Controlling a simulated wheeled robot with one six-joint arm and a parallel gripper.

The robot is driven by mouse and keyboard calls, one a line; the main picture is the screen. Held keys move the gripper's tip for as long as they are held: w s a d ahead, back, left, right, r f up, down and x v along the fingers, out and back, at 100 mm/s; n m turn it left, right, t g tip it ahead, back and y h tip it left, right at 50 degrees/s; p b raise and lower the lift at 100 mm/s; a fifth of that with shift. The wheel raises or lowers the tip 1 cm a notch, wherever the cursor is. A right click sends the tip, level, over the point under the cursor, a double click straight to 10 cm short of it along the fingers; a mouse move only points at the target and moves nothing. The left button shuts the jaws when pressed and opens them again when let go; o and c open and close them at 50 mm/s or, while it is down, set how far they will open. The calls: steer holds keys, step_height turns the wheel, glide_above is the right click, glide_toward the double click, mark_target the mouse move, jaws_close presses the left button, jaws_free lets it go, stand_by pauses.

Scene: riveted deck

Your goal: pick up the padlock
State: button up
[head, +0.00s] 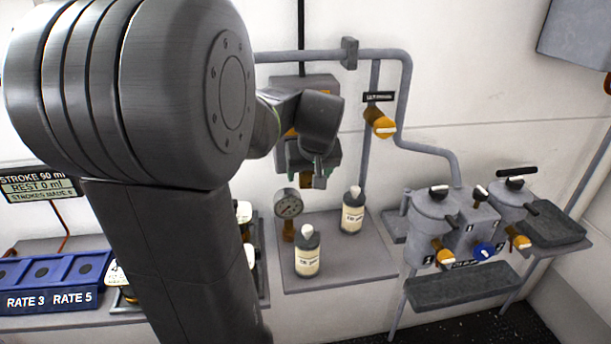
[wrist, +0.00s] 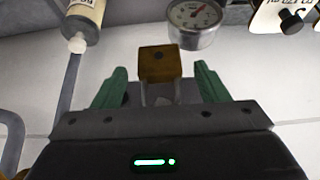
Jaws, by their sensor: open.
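The padlock (wrist: 159,63) is a small brass block with a dark spot on its face and a grey shackle. In the wrist view it lies between the fingertips, with clear gaps on both sides. My gripper (wrist: 160,70) is open, its green fingers to the left and right of the padlock, not touching it. In the head view the padlock (head: 306,182) is a small brown patch by my gripper (head: 318,178), partly hidden by it, below a grey wall box. What its shackle hangs from is unclear.
A pressure gauge (head: 289,204) and two labelled bottles (head: 307,252) (head: 352,211) stand on the grey shelf (head: 345,268) below. Grey pipes (head: 405,90) and an orange valve knob (head: 380,123) are to the right. Canisters (head: 434,218) stand farther right.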

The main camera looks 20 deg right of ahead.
steer(key=shift+w+f, duration=0.1)
steer(key=shift+f, duration=0.1)
steer(key=c, duration=1.1)
steer(key=shift+r, duration=0.1)
